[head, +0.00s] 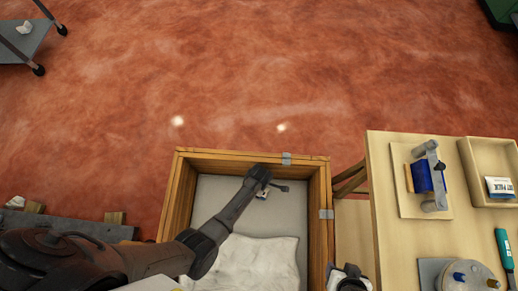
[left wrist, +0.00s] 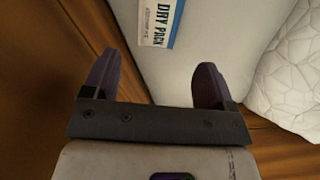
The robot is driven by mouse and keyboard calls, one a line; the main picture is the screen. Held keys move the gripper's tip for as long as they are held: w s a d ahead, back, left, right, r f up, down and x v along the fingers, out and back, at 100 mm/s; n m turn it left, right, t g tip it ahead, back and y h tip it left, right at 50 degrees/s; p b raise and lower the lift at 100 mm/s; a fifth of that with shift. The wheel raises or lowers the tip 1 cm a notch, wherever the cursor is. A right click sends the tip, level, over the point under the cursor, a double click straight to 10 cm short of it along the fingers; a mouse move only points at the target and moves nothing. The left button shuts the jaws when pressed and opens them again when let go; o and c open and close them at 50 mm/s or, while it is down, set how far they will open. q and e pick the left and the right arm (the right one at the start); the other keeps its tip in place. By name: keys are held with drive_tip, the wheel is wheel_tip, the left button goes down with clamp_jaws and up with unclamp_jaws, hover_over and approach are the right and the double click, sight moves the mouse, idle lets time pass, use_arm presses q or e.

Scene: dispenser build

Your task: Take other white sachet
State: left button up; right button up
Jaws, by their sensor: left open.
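A white sachet with a blue band and the print "DRY PACK" (left wrist: 160,22) lies on the pale floor of the wooden crate, near a wall. In the head view a small part of the sachet (head: 262,194) shows beside my left gripper (head: 268,183), which reaches down into the crate's far part. In the left wrist view my left gripper (left wrist: 154,85) is open, with nothing between its two dark fingers. The sachet is ahead of the fingertips, apart from them, and cut off by the frame's top edge.
The wooden crate (head: 320,185) has raised walls around the gripper. A white quilted pad (head: 265,262) lies in its near part. On the table (head: 385,175) at right, another printed sachet (head: 499,187) lies in a wooden tray (head: 485,150), beside a blue-roll dispenser (head: 425,175).

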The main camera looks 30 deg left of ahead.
use_arm(q)
drive_tip(key=f, duration=0.1)
drive_tip(key=f+b, duration=0.2)
drive_tip(key=shift+w+d+f+n, duration=0.1)
drive_tip(key=shift+d+f+n, duration=0.15)
drive_tip(key=shift+d+n, duration=0.1)
wheel_tip(320, 180, down, 6)
drive_tip(key=b, duration=0.4)
use_arm(e)
wheel_tip(320, 180, down, 7)
drive_tip(key=shift+d+f, duration=0.1)
drive_tip(key=shift+d, duration=0.05)
use_arm(q)
drive_tip(key=shift+r, duration=0.1)
drive_tip(key=shift+c, duration=0.2)
drive_tip(key=c, duration=1)
use_arm(e)
drive_tip(key=shift+r, duration=0.2)
